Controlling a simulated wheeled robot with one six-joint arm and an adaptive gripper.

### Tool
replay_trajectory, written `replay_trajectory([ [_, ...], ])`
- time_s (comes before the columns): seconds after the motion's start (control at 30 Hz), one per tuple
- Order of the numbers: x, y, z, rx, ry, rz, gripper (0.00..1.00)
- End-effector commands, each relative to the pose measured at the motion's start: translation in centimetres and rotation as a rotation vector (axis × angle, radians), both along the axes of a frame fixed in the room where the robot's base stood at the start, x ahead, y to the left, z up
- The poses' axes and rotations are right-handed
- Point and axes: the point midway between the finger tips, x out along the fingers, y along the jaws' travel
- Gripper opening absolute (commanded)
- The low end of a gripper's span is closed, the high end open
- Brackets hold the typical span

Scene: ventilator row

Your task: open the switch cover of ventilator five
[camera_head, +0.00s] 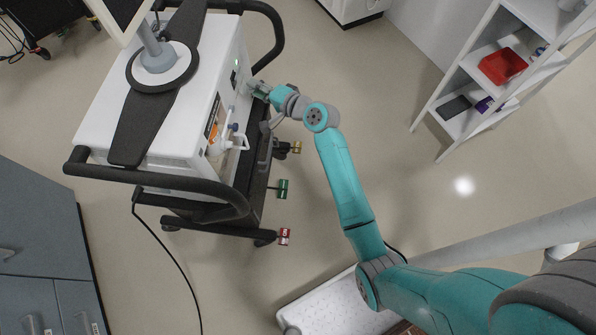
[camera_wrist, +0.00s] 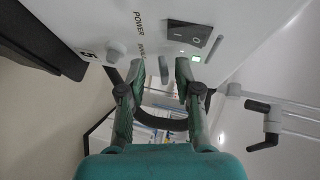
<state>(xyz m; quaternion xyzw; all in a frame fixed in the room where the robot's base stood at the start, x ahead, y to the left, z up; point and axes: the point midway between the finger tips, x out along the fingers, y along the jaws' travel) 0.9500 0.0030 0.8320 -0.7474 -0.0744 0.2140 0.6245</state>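Ventilator five is the white cart-mounted machine (camera_head: 190,110) at left in the head view. Its white panel (camera_wrist: 120,22) fills the top of the wrist view, with a "5" mark and "POWER" lettering. A dark switch plate (camera_wrist: 188,37) with a rocker is on it, beside a small lit green lamp (camera_wrist: 196,58). I cannot tell which part is the switch cover. My gripper (camera_wrist: 162,66) is open at the panel, fingertips apart. A narrow grey tab (camera_wrist: 164,70) shows between them; I cannot tell whether either finger touches it. In the head view my gripper (camera_head: 260,90) hides this area.
A grey knob (camera_wrist: 115,51) is left of the fingers, and a grey valve-like fitting (camera_wrist: 266,122) is at right. Black handrails (camera_head: 165,180) surround the machine. A white shelf (camera_head: 500,70) with a red bin stands at right. Open floor lies between.

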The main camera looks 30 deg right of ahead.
Motion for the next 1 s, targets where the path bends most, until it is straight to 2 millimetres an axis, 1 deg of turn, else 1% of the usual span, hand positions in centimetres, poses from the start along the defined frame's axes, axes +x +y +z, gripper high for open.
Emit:
replay_trajectory([
  [0.03,-0.9,-0.5,0.2,-0.002,0.001,-0.004,0.33],
  [0.27,-4.2,-1.9,1.0,-0.004,0.002,-0.003,0.33],
  [0.6,-9.4,-4.1,2.4,-0.004,0.002,-0.004,0.33],
  [0.63,-9.8,-4.0,2.2,-0.007,0.003,-0.003,0.33],
  [0.7,-10.5,-3.6,1.1,-0.017,0.002,-0.011,0.33],
  [1.0,-13.7,-2.7,-2.5,-0.071,-0.010,-0.050,0.33],
])
